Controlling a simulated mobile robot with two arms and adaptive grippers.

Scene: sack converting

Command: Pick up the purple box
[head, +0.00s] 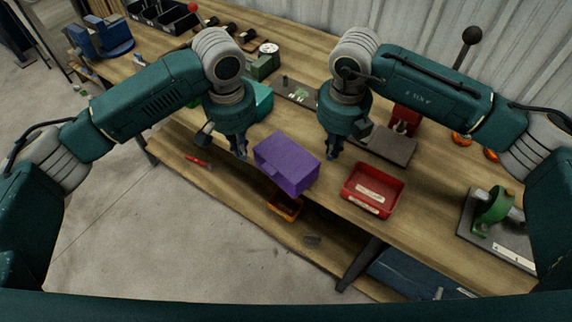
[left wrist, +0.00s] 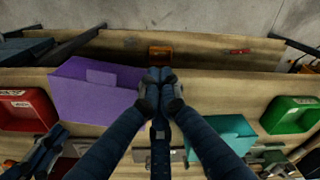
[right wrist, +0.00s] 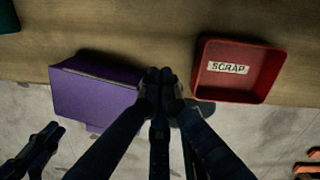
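The purple box (head: 285,165) sits at the front edge of the workbench, between my two grippers in the head view. It also shows left of the fingers in the left wrist view (left wrist: 90,95) and in the right wrist view (right wrist: 95,95). My left gripper (head: 241,153) points down beside the box's left end, its fingertips together in the left wrist view (left wrist: 160,76). My right gripper (head: 331,153) points down beyond the box's right end, its fingertips together in the right wrist view (right wrist: 160,76). Neither holds anything.
A red bin (head: 358,205), labelled SCRAP in the right wrist view (right wrist: 240,95), stands right of the box. A teal bin (head: 264,98) is behind my left gripper. An orange bin (head: 283,210) lies on the lower shelf. A green clamp-like tool (head: 490,208) is far right.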

